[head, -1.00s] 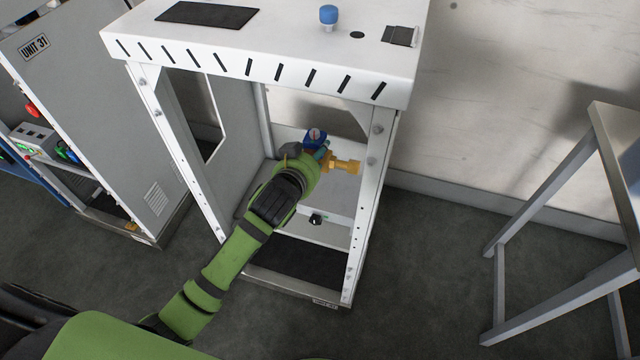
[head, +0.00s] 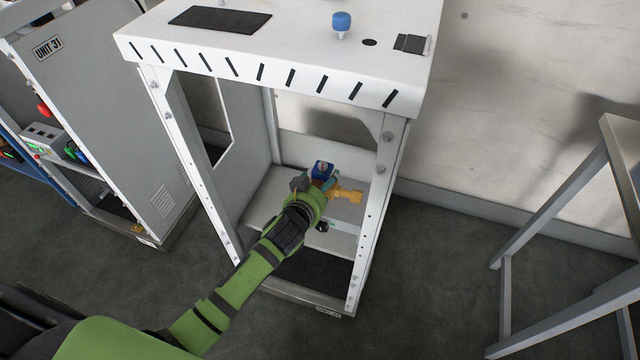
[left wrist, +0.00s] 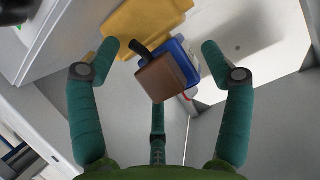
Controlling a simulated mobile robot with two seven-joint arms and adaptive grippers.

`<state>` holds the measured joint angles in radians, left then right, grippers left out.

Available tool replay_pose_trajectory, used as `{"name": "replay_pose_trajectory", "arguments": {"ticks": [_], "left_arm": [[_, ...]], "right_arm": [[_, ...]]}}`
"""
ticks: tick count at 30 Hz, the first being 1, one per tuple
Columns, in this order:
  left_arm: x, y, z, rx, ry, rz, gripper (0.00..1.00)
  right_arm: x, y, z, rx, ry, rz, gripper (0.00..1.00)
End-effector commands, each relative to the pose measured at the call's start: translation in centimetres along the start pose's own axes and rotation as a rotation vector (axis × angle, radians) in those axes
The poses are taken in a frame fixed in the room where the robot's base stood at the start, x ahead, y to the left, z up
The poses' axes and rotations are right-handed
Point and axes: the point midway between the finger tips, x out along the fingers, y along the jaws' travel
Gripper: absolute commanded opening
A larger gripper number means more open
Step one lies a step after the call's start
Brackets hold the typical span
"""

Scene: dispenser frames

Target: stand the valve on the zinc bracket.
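The valve has a brass-yellow body (head: 348,195) with a blue block (head: 322,168) on it. It is inside the white open frame. My left gripper (head: 322,190) reaches in and holds the valve above a pale metal ledge (head: 345,241), which may be the zinc bracket; I cannot tell for sure. In the left wrist view my left gripper's teal fingers (left wrist: 160,48) lie on either side of the valve, with its yellow body (left wrist: 140,22), blue block and brown cap between them. The hand hides part of the valve and what lies under it. My right gripper is not in view.
The white frame has a top plate (head: 300,55) with a blue knob (head: 341,24) and upright posts (head: 384,165) close around my arm. A grey cabinet marked UNIT 31 (head: 110,110) stands left, a grey metal stand (head: 560,210) right. The floor between frame and stand is clear.

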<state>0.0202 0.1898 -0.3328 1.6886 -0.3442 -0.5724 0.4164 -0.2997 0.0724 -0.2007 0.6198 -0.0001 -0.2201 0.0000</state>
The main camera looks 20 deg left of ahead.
Motion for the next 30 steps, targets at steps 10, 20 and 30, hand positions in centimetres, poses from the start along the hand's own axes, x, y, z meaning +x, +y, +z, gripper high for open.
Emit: {"name": "replay_pose_trajectory", "arguments": {"ticks": [10, 20, 30], "left_arm": [[-0.4, 0.0, 0.0, 0.0, 0.0, 0.0, 0.81], [-6.0, 0.0, 0.1, -0.001, 0.0, 0.001, 0.81], [-11.3, 0.0, 0.0, 0.0, 0.0, 0.0, 0.81]], "right_arm": [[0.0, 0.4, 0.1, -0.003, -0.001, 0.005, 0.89], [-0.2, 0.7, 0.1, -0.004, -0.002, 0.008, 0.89], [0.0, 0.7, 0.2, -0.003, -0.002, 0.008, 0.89]]}}
